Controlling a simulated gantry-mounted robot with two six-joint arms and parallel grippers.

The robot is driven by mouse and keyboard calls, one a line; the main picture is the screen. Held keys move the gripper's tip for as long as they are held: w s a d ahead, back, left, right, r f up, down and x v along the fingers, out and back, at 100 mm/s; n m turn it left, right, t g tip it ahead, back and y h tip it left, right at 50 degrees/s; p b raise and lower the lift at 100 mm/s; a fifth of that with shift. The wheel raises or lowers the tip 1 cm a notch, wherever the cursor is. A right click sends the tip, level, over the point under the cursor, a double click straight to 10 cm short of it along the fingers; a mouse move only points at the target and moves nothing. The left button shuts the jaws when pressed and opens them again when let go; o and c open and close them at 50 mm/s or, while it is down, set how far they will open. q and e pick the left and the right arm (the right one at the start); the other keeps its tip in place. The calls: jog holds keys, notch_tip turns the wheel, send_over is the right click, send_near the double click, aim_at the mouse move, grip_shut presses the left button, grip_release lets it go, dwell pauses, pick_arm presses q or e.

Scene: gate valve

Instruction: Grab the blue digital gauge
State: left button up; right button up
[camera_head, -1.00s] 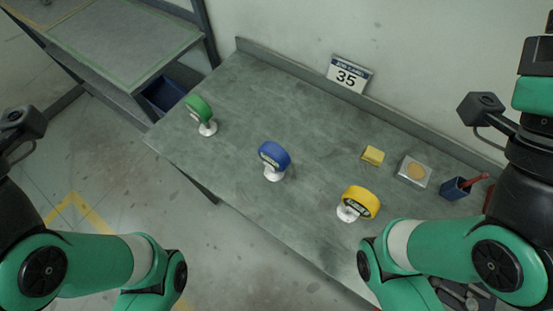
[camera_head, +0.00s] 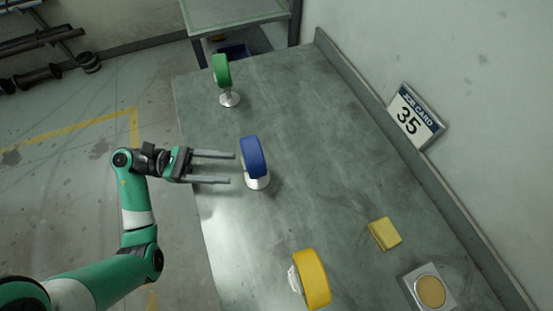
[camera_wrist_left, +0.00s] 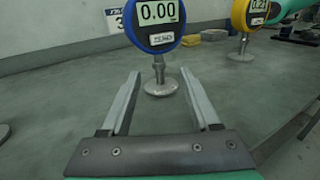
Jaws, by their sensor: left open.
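The blue digital gauge (camera_head: 254,157) stands upright on a white base on the grey table, between the green and yellow gauges. In the left wrist view the blue gauge (camera_wrist_left: 156,22) faces me and reads 0.00, with its metal stem and round foot below. My left gripper (camera_head: 230,168) is open, with its two fingers pointing at the gauge from the left. In the left wrist view the fingertips (camera_wrist_left: 160,76) lie to either side of the stem's line, and the stem appears just beyond them, not gripped. My right gripper is not in view.
A green gauge (camera_head: 221,72) stands at the far end of the table and a yellow gauge (camera_head: 314,278) at the near end. A yellow block (camera_head: 384,234), a square plate with a tan disc (camera_head: 430,291) and a job card 35 (camera_head: 414,117) are to the right.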

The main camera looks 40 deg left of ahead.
aim_at(267, 178)
pick_arm(q)
jog(key=shift+w+d, duration=0.25)
jog(key=shift+d, duration=0.05)
jog(key=x, duration=0.5)
jog(key=shift+w+d+r+b, duration=0.1)
jog(key=shift+w+d+b, duration=0.05)
jog(key=shift+b, duration=0.15)
jog(key=b+x, duration=0.1)
jog(key=x, duration=0.3)
jog(key=shift+w+d+f, duration=0.15)
jog(key=shift+w+f, duration=0.05)
jog(key=shift+w+d+r, duration=0.1)
jog(key=shift+w+d, duration=0.15)
grip_shut()
dwell(0.5)
